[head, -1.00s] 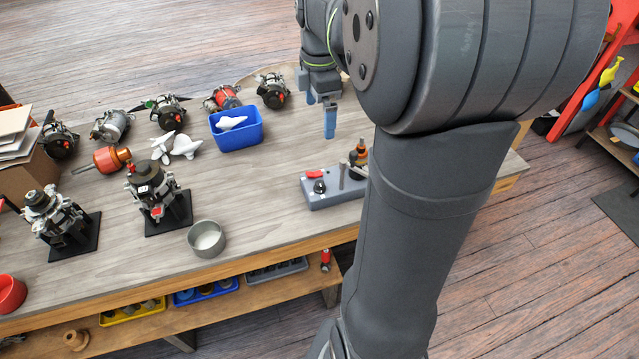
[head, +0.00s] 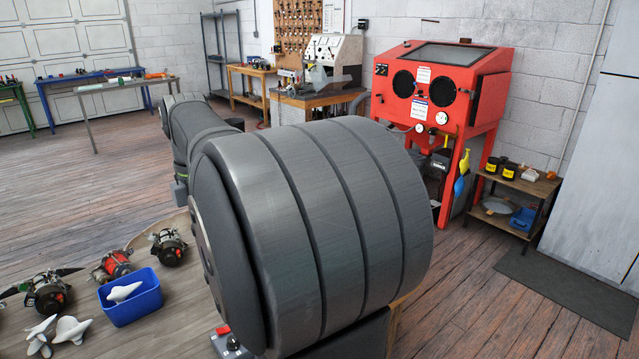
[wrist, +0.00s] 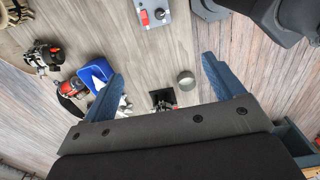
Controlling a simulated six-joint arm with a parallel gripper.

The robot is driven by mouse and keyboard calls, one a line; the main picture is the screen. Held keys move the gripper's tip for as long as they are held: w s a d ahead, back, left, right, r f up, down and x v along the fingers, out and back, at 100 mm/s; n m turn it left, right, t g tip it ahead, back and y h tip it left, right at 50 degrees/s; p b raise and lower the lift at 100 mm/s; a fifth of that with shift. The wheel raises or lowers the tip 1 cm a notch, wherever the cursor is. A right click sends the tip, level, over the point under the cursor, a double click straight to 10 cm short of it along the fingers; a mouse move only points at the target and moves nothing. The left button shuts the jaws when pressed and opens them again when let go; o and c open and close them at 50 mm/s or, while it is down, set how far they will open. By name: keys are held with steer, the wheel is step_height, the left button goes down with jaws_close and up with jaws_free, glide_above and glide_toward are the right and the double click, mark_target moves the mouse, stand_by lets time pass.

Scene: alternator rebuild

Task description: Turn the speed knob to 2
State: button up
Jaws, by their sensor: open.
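A grey control box (wrist: 151,7) shows at the top edge of the wrist view, partly cut off. It carries a red switch (wrist: 145,17) and a small dark round knob (wrist: 160,14); any marks or numbers are too small to read. In the head view only a corner of the box (head: 231,353) shows beside my arm, with the red switch (head: 223,330). My gripper (wrist: 162,68) is open and empty in the wrist view. Its blue fingers are spread wide, apart from the box. The gripper is hidden in the head view.
A blue bin (head: 131,297) with a white part stands on the table, near several alternators and white parts. In the wrist view a round metal cup (wrist: 186,80) and a black stand (wrist: 162,97) show between the fingers. The table between bin and box is clear.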

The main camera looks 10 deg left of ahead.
steer(key=c, duration=0.7)
steer(key=shift+f, duration=0.4)
steer(key=shift+c, duration=0.5)
step_height(320, 180, down, 31)
steer(key=m, duration=1)
steer(key=shift+f, duration=0.2)
